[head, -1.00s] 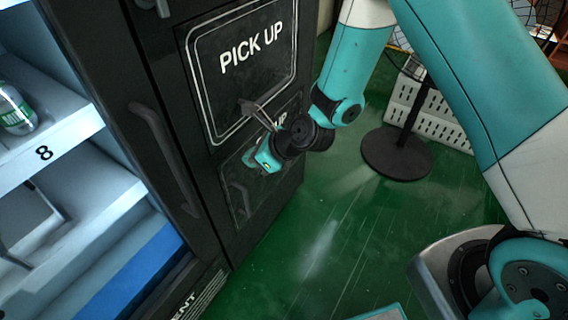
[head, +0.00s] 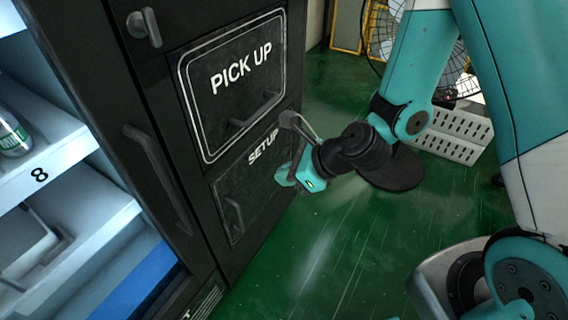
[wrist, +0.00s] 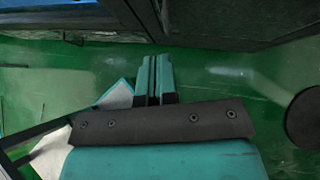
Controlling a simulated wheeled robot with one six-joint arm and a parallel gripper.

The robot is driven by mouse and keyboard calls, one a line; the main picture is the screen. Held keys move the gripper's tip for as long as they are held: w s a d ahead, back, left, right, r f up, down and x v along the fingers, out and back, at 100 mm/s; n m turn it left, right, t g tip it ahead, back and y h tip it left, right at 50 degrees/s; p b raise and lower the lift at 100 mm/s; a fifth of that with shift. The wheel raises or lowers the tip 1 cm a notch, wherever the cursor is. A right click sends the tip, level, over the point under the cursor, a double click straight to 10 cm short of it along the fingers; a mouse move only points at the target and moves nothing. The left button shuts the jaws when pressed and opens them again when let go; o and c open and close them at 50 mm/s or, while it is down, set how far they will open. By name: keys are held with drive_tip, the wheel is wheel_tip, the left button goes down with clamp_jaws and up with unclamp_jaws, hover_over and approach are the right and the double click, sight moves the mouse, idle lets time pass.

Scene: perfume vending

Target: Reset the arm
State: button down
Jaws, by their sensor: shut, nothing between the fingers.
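My gripper (head: 286,178) hangs in front of the lower right side of the black vending machine (head: 178,258), near the panel marked SETUP (head: 225,200). It looks apart from the panel, though the exact gap is hard to tell. In the wrist view the two teal fingers of my gripper (wrist: 155,68) lie side by side, closed with nothing held between them. They stand over the green floor (wrist: 215,75).
The PICK UP panel (head: 232,110) sits above the SETUP panel, both with handles. At left are lit shelves with a green-labelled bottle (head: 12,135). A fan (head: 440,50) and a white crate (head: 455,135) stand behind my arm. Green floor (head: 330,265) is clear in front.

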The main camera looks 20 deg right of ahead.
drive_tip(key=s+d+r+n+g+h, duration=0.1)
drive_tip(key=s+r+n+g+h, duration=0.15)
drive_tip(key=s+r+n, duration=0.95)
drive_tip(key=s+d+r+n+g+h, duration=0.1)
drive_tip(key=s+d+r+n+g, duration=0.4)
drive_tip(key=n, duration=1.4)
drive_tip(key=a+r+t+p, duration=0.2)
drive_tip(key=a+r+p, duration=0.1)
drive_tip(key=r+p, duration=1.2)
wheel_tip(320, 180, up, 3)
drive_tip(key=shift+w+f+n, duration=0.15)
drive_tip(key=shift+w+n, duration=0.15)
drive_tip(key=shift+w, duration=0.1)
